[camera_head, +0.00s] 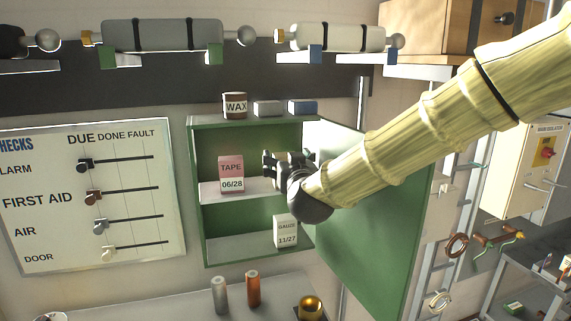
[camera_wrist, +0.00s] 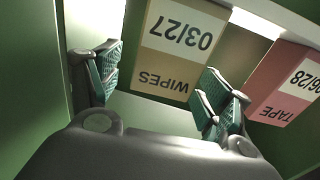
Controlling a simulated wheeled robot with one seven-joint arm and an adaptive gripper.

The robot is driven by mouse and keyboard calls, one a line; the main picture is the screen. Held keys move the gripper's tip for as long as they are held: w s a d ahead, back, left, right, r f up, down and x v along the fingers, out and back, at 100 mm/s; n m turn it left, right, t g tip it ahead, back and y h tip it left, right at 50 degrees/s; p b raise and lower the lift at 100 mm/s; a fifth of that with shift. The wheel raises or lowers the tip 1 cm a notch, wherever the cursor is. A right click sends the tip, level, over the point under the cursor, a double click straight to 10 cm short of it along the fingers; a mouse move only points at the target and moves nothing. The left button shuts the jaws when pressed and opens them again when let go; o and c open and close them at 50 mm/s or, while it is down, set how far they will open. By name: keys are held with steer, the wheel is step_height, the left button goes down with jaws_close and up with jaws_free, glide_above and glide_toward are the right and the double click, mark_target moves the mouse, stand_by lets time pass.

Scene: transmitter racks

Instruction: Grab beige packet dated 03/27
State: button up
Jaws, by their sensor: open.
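The beige packet (camera_wrist: 176,50), labelled WIPES 03/27, appears upside down in the wrist view. It stands in the green cabinet (camera_head: 195,222). My gripper (camera_wrist: 155,85) is open, with its fingertips at either side of the lower part of the packet as pictured; I cannot tell whether they touch it.
A pink TAPE 06/28 packet (camera_head: 231,174) stands left of my gripper, also close by in the wrist view (camera_wrist: 287,85). A white GAUZE 11/27 packet (camera_head: 285,231) is on the lower level. The green door (camera_head: 375,215) stands open at right. A WAX tin (camera_head: 235,105) is on top.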

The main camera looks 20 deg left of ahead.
steer(key=shift+w+a+r+p, duration=0.2)
steer(key=shift+w+a+p, duration=0.15)
steer(key=shift+w, duration=0.1)
steer(key=shift+w+a+f, duration=0.1)
steer(key=shift+w+f, duration=0.1)
steer(key=shift+w, duration=0.05)
steer(key=c, duration=1.1)
steer(key=shift+s+r+b, duration=0.1)
steer(key=shift+r+b, duration=0.05)
steer(key=shift+b, duration=0.35)
steer(key=shift+c, duration=0.2)
